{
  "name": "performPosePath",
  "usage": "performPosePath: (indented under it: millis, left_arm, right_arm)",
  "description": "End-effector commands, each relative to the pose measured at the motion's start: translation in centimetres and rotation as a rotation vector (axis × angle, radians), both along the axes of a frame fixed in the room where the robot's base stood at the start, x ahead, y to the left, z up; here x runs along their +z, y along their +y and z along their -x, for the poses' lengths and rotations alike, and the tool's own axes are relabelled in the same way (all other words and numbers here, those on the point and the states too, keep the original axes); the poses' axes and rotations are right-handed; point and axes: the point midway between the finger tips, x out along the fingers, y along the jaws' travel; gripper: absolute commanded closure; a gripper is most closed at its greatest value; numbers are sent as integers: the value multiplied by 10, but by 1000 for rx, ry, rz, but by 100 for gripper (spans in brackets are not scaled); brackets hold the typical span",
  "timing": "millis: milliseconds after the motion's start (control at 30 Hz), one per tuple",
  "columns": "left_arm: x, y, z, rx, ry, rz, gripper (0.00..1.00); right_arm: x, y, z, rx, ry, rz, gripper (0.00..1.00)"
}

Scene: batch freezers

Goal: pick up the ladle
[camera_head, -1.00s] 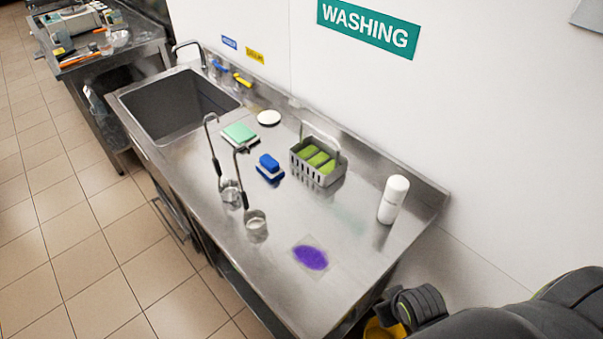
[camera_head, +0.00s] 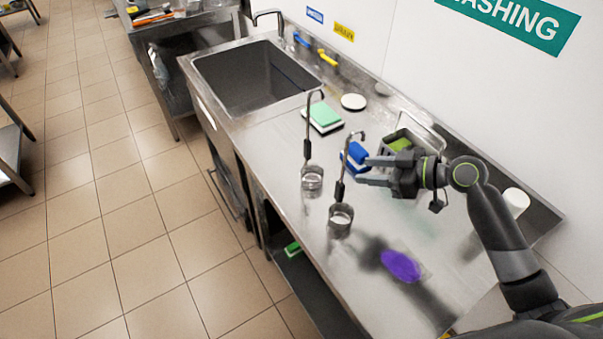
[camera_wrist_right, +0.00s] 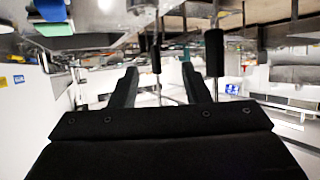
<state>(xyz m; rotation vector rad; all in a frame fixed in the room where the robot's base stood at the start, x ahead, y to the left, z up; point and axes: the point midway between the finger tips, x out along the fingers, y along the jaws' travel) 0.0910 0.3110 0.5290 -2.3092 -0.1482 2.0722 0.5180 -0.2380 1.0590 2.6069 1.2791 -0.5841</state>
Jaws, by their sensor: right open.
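Two steel ladles with black grips and hooked ends stand upright on the steel counter. The nearer ladle (camera_head: 341,217) has its bowl near the front edge, and the farther ladle (camera_head: 312,181) stands to its left. My right gripper (camera_head: 363,171) is open and empty, its fingers pointing left at the nearer ladle's handle, seemingly just short of it. In the right wrist view, my open fingers (camera_wrist_right: 160,68) show with two black ladle grips beyond, one (camera_wrist_right: 214,52) to the right and one (camera_wrist_right: 156,54) between the fingertips. My left gripper is out of view.
A blue sponge (camera_head: 357,153) lies behind the nearer ladle. A green-and-white sponge (camera_head: 323,117) sits farther back. A wire basket (camera_head: 425,130) is partly hidden behind my gripper. A purple patch (camera_head: 401,266) lies at the front right. The sink (camera_head: 255,80) is at the left end.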

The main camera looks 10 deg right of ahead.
Motion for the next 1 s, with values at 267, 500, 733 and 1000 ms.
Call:
performPosePath:
  millis: [267, 500, 733, 1000]
  left_arm:
    - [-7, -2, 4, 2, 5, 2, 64]
    - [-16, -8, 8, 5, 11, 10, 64]
    - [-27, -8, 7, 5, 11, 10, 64]
    - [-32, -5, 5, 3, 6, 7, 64]
  right_arm:
    - [3, 12, -20, 13, -34, -32, 57]
    - [-15, 45, -44, 14, -31, -33, 57]
    - [-32, 76, -68, 14, -30, -30, 57]
    - [-40, 91, -80, 14, -29, -27, 57]
